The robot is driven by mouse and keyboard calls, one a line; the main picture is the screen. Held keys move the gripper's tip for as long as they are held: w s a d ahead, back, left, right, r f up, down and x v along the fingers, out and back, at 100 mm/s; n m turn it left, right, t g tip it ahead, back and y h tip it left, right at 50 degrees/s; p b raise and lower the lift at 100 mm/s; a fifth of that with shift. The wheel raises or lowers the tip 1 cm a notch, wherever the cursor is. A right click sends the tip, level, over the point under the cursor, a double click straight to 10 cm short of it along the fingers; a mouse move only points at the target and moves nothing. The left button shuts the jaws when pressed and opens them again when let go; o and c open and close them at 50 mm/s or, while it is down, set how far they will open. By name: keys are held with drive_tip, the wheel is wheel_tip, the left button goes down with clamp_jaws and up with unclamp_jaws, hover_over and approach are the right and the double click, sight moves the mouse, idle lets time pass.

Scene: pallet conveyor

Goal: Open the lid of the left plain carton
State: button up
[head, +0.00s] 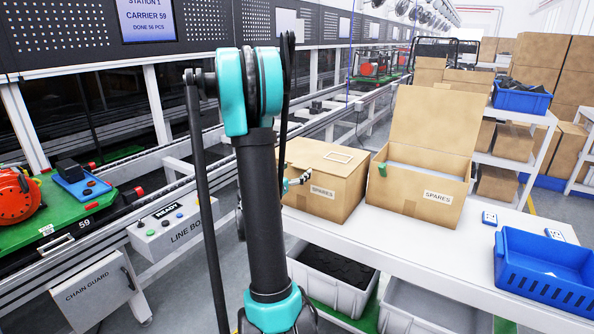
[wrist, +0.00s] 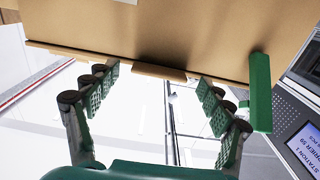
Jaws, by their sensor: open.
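The left carton (head: 340,186) is brown cardboard with its lid (head: 312,153) down. It bears a SPARES label on the front and a pale rectangle on top. My arm hides its left part in the head view. My gripper (wrist: 157,82) is open and empty at the carton's front; only a bit of it shows past my arm in the head view (head: 300,180). In the wrist view, the carton's edge (wrist: 215,60) spans the top. A small cardboard lip (wrist: 158,70) lies between the fingertips; contact cannot be told. A green tab (wrist: 260,92) stands right of the fingers.
A second SPARES carton (head: 420,192) stands open to the right, lid raised, with a green tab on its rim. A blue bin (head: 545,272) is at the bench's right. Grey bins (head: 330,280) sit below. The conveyor with a line box (head: 175,228) runs left.

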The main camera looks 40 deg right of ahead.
drive_tip(key=shift+w+d, duration=0.25)
drive_tip(key=shift+d, duration=0.35)
drive_tip(key=c, duration=1.7)
drive_tip(key=shift+r, duration=0.1)
